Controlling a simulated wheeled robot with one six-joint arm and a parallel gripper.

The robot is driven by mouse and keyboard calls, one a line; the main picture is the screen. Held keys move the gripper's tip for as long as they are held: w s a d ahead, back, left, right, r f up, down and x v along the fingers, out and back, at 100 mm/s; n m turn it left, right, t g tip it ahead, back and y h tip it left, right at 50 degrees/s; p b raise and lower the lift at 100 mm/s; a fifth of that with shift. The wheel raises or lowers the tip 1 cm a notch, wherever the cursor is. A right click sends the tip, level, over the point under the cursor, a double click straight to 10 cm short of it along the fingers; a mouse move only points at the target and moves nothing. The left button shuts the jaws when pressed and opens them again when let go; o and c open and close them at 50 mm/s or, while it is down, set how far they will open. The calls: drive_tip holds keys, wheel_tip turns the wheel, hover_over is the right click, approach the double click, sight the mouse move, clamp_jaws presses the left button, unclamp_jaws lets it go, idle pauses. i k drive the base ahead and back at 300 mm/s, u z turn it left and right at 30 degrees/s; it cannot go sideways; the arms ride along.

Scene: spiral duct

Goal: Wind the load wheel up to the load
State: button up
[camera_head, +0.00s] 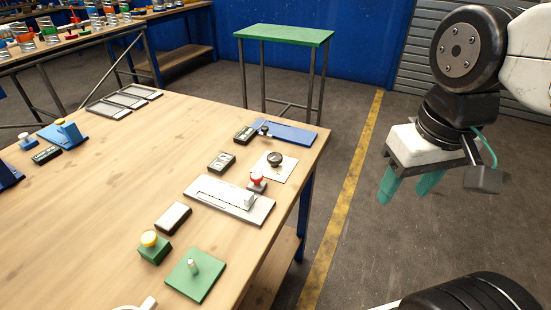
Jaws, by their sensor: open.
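A black round knob (275,159), which looks like the load wheel, stands on a white plate (268,172) near the right edge of the wooden workbench (110,200). Any marking on it is too small to read. A small dark box with a light face (222,162) lies left of it. My gripper (407,192) hangs to the right of the bench, over the floor and apart from everything. Its two teal fingers are spread and nothing is between them.
A grey slide plate (229,200) and a red knob (257,180) lie in front of the black knob. A blue plate (285,133) is behind it. A green block with a yellow button (153,247) and a green plate (195,274) sit nearer. A green-topped table (284,35) stands behind.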

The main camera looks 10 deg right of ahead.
sight(274, 158)
drive_tip(key=u, duration=0.05)
drive_tip(key=k, duration=0.5)
drive_tip(key=z, duration=0.9)
drive_tip(key=i, duration=0.8)
drive_tip(key=u, duration=0.35)
